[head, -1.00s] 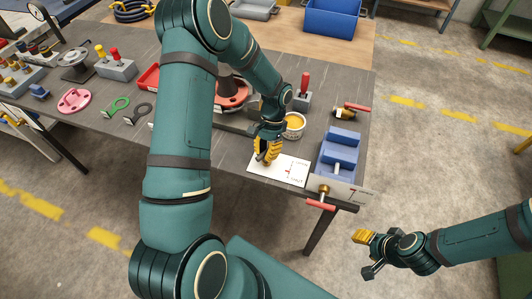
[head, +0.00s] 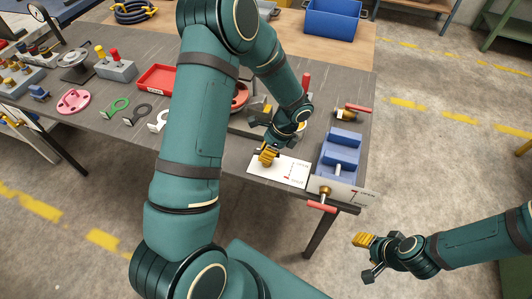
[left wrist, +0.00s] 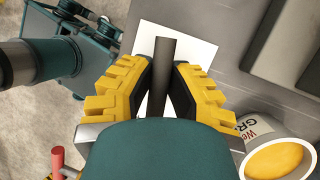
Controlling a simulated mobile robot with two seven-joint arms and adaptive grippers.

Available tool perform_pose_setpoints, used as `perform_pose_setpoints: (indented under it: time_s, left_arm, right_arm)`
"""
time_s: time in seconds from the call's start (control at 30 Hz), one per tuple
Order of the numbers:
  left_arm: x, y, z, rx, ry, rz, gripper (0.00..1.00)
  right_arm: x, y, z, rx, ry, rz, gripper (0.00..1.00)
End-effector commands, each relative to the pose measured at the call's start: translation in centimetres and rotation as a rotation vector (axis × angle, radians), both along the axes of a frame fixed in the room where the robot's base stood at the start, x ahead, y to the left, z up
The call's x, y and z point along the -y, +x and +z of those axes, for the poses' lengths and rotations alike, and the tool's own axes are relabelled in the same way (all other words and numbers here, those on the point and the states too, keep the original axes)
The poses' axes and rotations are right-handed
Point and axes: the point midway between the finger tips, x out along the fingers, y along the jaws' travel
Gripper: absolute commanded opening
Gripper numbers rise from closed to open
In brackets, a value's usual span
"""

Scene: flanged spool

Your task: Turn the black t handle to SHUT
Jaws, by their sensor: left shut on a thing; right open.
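The black t handle (left wrist: 163,60) shows in the left wrist view as a dark round bar over a white label card (left wrist: 200,48). My left gripper (left wrist: 161,75) has its yellow fingers on both sides of the bar and is shut on it. In the head view my left gripper (head: 267,155) is at the left end of the card (head: 282,172), and its fingers hide most of the handle. The card's small print is too small to read. My right gripper (head: 365,256) is open and empty, off the table at the lower right.
A tin of yellow grease (left wrist: 275,160) is close beside my left gripper. A red tray (head: 158,77) and several coloured fittings lie farther left.

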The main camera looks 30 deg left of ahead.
Motion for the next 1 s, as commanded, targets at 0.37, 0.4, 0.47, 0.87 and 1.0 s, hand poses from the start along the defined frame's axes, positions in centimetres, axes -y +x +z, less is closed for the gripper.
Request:
perform_pose_setpoints:
  time_s: [0.37, 0.4, 0.47, 0.87, 1.0]
  left_arm:
    - [0.02, -0.10, -0.13, -0.003, -0.002, -0.165, 0.00]
    - [0.02, -0.09, -0.13, -0.003, -0.001, -0.173, 0.00]
    - [0.02, -0.09, -0.13, -0.003, -0.001, -0.182, 0.00]
    - [0.01, -0.10, -0.12, -0.004, -0.001, -0.193, 0.00]
    - [0.00, -0.09, -0.12, -0.004, -0.001, -0.193, 0.43]
  right_arm:
    - [-0.01, 0.02, -0.26, 0.000, -0.001, 0.000, 0.49]
    - [-0.01, 0.02, -0.27, 0.000, -0.001, 0.000, 0.49]
    - [-0.02, 0.01, -0.28, 0.000, -0.001, 0.000, 0.49]
    - [-0.02, 0.01, -0.28, 0.000, 0.000, 0.000, 0.49]
    - [-0.02, 0.01, -0.28, 0.000, 0.000, 0.000, 0.49]
